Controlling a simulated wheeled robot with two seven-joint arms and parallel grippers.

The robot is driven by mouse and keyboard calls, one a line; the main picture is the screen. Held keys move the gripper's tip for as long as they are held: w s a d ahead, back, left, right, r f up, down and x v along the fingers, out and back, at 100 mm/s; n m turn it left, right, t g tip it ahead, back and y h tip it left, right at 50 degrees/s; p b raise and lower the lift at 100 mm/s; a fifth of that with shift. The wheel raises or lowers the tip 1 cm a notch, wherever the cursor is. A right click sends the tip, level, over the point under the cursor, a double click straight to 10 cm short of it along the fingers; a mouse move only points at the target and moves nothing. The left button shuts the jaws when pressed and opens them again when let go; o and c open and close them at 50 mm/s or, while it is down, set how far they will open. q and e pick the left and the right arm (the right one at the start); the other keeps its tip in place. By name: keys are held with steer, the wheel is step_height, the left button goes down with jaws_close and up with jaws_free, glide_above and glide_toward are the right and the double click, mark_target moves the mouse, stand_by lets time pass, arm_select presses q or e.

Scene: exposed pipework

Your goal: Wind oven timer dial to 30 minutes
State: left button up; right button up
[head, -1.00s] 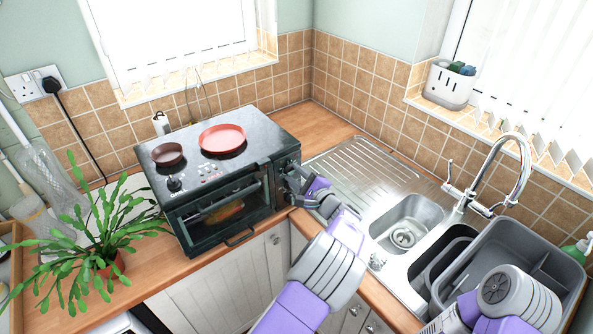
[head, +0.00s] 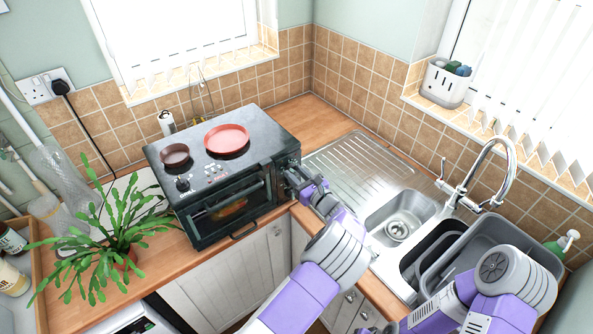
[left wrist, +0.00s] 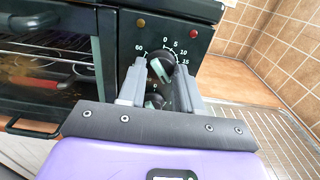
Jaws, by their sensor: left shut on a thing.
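The black oven (head: 222,212) stands on the counter, its front panel facing me. The timer dial (left wrist: 160,66) is a black knob with a pale bar across it, on the right of the panel. Around it I read 0, 5, 15 and 60. The bar is tilted, and I cannot tell which mark it points at. My left gripper (left wrist: 160,76) has its fingers on both sides of this dial, shut on it. In the head view my left gripper (head: 291,181) is at the oven's front right edge and hides the dial. My right arm is at the lower right; its gripper jaws are unclear.
A second knob (left wrist: 154,101) sits just below the timer dial. The sink (head: 397,218) and a grey basin (head: 483,256) are to the right. A potted plant (head: 118,235) stands left of the oven. Two hotplates (head: 227,139) are on the oven's top.

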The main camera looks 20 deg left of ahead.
arm_select(q)
steer(key=shift+r+m+p, duration=0.1)
steer(key=shift+m+p, duration=0.2)
steer(key=shift+m, duration=0.6)
steer(key=o, duration=1)
steer(key=shift+o, duration=0.2)
steer(key=v, duration=0.7)
steer(key=shift+s+d, duration=0.2)
steer(key=shift+d, duration=0.05)
